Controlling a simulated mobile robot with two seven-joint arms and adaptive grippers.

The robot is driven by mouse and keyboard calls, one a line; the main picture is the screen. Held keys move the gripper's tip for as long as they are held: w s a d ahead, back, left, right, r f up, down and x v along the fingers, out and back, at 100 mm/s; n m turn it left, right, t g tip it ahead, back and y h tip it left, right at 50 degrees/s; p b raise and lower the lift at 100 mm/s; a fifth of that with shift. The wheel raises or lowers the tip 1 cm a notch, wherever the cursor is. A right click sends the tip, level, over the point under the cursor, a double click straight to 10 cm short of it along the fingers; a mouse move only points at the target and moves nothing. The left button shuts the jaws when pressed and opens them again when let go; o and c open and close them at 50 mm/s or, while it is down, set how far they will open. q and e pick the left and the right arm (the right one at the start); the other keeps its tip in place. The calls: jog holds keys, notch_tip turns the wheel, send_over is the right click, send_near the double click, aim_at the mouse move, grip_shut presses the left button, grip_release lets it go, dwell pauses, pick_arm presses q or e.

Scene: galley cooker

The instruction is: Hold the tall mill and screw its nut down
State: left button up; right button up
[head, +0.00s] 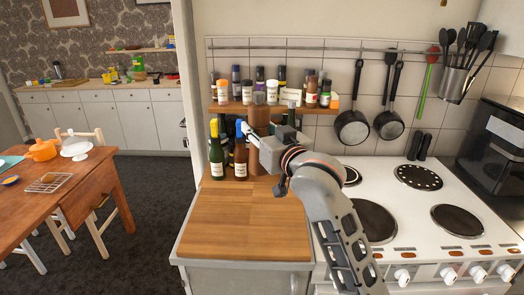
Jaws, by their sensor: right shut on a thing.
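The tall mill (257,118) is a brown wooden cylinder standing upright on the wooden worktop, in front of the spice shelf. A small grey piece, seemingly its nut (259,97), sits at its top; how far down it is screwed is too small to tell. My right gripper (257,140) reaches in from the right and is shut on the mill's body at mid-height, hiding part of it. My left gripper is not in view.
Two dark sauce bottles (217,158) and (240,158) stand close left of the mill. A shelf (222,107) of spice jars is behind. The white cooker (400,215) is at right. The front worktop (245,225) is clear.

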jog(key=shift+r, duration=0.6)
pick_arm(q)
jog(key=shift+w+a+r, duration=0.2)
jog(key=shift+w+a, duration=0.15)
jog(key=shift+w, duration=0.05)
pick_arm(e)
jog(key=shift+w, duration=0.1)
jog(key=shift+f, duration=0.25)
notch_tip(320, 180, down, 8)
jog(key=b, duration=0.2)
jog(key=shift+b, duration=0.4)
pick_arm(q)
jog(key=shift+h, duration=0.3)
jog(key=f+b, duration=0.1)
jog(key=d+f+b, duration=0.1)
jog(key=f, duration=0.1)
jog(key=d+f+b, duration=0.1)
jog(key=b, duration=0.1)
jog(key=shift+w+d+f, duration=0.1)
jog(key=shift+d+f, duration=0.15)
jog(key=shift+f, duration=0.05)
pick_arm(e)
notch_tip(320, 180, down, 12)
jog(key=shift+r, duration=0.25)
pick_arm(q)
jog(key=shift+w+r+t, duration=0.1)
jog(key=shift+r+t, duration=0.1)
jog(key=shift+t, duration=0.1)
pick_arm(e)
jog(key=shift+f, duration=0.1)
